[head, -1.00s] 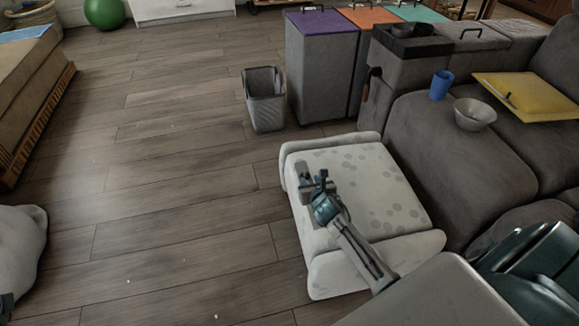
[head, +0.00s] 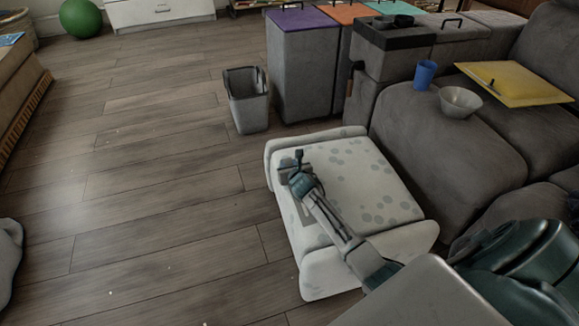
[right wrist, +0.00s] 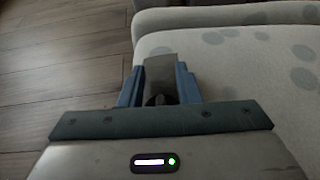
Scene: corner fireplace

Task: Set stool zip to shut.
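The stool (head: 375,190) is a low white seat with grey spots, standing in front of the sofa. A grey strip (head: 306,226), seemingly the stool zip's track, runs along its left side. My right gripper (head: 290,166) is at the far end of this strip, close to the stool's far left corner. In the right wrist view, the blue fingers of the right gripper (right wrist: 158,90) sit on both sides of a grey block, seemingly the zip's pull (right wrist: 160,70), and appear closed on it. The stool (right wrist: 230,55) lies beyond and to the right. My left gripper is not in view.
A grey sofa (head: 440,140) borders the stool on the right, with a bowl (head: 461,102), blue cup (head: 425,75) and yellow folder (head: 515,83) on it. A grey bin (head: 247,105) and lidded boxes (head: 303,75) stand behind.

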